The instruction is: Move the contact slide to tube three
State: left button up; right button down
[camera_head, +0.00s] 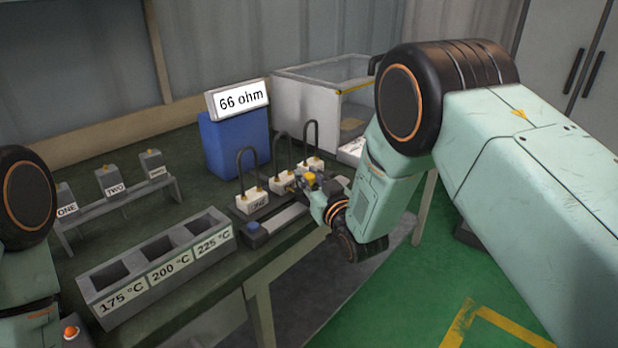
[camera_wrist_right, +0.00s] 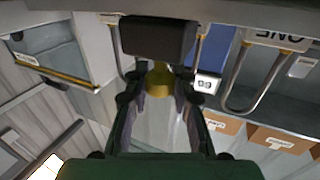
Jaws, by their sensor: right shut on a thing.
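Three U-shaped heating tubes stand on white bases in a row: tube one (camera_head: 254,202) nearest, the middle tube (camera_head: 283,184) and the far tube (camera_head: 311,163), tube three by its place. A grey rail (camera_head: 280,219) runs in front of them. The contact slide shows as a yellow knob (camera_head: 310,177) by the front of the far bases; its body is mostly hidden by my gripper. My right gripper (camera_head: 315,186) is shut on this knob. In the right wrist view the knob (camera_wrist_right: 159,80) sits between the fingers, below a dark block (camera_wrist_right: 158,38). My left gripper is out of view.
A blue meter (camera_head: 237,143) reads 66 ohm behind the tubes. A three-well block (camera_head: 158,262) marked 175, 200 and 225 °C stands at the table's front. A rack (camera_head: 118,205) with labelled blocks is at left. A clear-sided box (camera_head: 310,100) stands behind.

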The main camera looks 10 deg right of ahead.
jog(key=w+d+b, duration=0.1)
jog(key=w+d, duration=0.2)
jog(key=d, duration=0.2)
jog(key=w+d+b, duration=0.1)
jog(key=w+d, duration=0.1)
jog(key=shift+w+d+b, duration=0.35)
jog(key=shift+d, duration=0.05)
jog(key=shift+w+d, duration=0.15)
jog(key=shift+d, duration=0.1)
jog(key=shift+r, duration=0.15)
jog(key=c, duration=1.2)
grip_release()
jog(key=shift+w+d, duration=0.15)
jog(key=shift+o, duration=0.6)
